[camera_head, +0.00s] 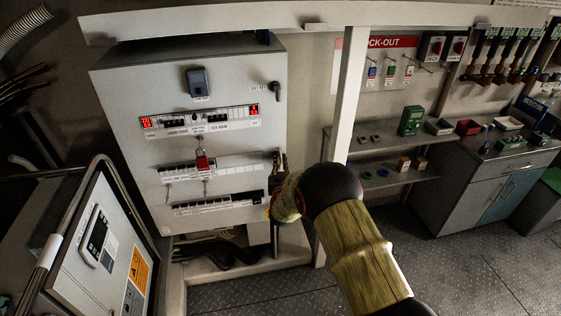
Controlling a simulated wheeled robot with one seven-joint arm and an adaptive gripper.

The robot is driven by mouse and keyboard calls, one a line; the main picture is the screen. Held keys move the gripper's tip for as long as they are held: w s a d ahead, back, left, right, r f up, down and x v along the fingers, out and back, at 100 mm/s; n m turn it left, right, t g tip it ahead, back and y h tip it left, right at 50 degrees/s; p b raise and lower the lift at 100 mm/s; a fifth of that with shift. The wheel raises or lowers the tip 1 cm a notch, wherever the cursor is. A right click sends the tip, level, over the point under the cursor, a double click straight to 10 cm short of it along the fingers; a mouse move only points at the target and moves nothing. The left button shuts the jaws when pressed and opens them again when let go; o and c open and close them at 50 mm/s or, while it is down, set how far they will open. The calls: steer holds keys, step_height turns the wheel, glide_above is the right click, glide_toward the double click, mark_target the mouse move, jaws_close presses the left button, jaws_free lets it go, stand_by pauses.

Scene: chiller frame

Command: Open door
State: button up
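A grey electrical cabinet (130,110) stands left of centre. Its front carries rows of breakers, red displays and a black handle or knob (275,89) near the upper right edge. The front looks closed. I cannot tell for sure which panel is the task's door. My gripper (280,160) is at the right edge of the cabinet front, below the black handle. My arm comes from the lower right and partly hides the gripper. The fingers are small and dark, so I cannot tell their opening or whether they touch the cabinet.
A second panel (115,235) with a metal rail stands at lower left. A white post (348,95) rises right of the cabinet, under a horizontal beam (200,19). Shelves (390,180) and a workbench (470,170) stand at right. Bare plate floor (255,295) lies in front.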

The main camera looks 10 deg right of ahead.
jaws_close()
steer(key=shift+s, duration=0.1)
stand_by(0.6)
